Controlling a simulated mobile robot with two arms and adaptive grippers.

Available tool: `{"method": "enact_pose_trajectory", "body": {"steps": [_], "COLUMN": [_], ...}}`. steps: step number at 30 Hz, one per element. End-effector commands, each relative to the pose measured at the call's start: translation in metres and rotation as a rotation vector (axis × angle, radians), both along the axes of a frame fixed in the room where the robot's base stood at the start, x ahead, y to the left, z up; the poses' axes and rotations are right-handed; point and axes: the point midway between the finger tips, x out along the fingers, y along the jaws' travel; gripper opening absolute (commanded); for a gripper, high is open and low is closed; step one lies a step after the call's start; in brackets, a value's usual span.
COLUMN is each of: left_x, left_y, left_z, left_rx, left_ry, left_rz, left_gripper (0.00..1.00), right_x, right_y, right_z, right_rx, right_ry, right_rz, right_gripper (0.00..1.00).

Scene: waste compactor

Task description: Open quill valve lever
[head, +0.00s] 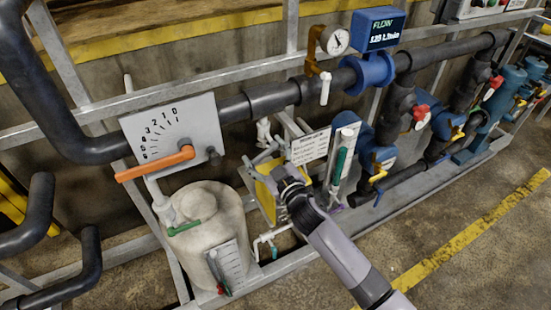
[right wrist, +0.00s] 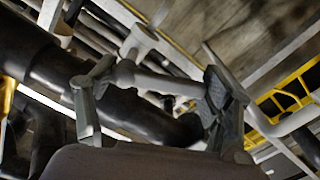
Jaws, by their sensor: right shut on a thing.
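My right gripper (head: 268,155) reaches up from the lower right in the head view, to just below the dark main pipe. In the right wrist view my right gripper (right wrist: 160,82) has a pale grey bar-like lever (right wrist: 165,84) spanning between its two fingers. The lever joins a pale upright fitting (right wrist: 138,42) beside the dark pipe. A small white valve fitting (head: 263,129) shows just above the gripper in the head view. The fingers hide most of the held part there, and its angle is hard to tell. My left gripper is out of view.
An orange lever (head: 155,164) crosses a numbered plate (head: 172,130) at left. A pale tank (head: 206,232) stands below it. A yellow pump unit (head: 265,198) lies behind my gripper. A blue flow meter (head: 378,30) tops the pipe. The floor at lower right is clear.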

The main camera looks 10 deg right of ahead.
Motion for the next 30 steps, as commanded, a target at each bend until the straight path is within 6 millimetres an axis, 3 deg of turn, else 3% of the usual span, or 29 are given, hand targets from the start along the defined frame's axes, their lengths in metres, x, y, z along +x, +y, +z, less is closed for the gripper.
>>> {"method": "enact_pose_trajectory", "body": {"steps": [11,30], "left_x": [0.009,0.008], "left_y": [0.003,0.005], "left_z": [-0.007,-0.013], "left_rx": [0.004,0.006], "left_ry": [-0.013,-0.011], "left_rz": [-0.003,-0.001], "left_gripper": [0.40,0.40], "right_x": [0.002,0.008], "right_y": [-0.003,-0.018], "right_z": [-0.011,-0.020], "right_rx": [-0.338,-0.873], "right_ry": [-0.123,-0.316], "right_rz": [0.000,-0.001], "right_gripper": [0.24,0.24]}}
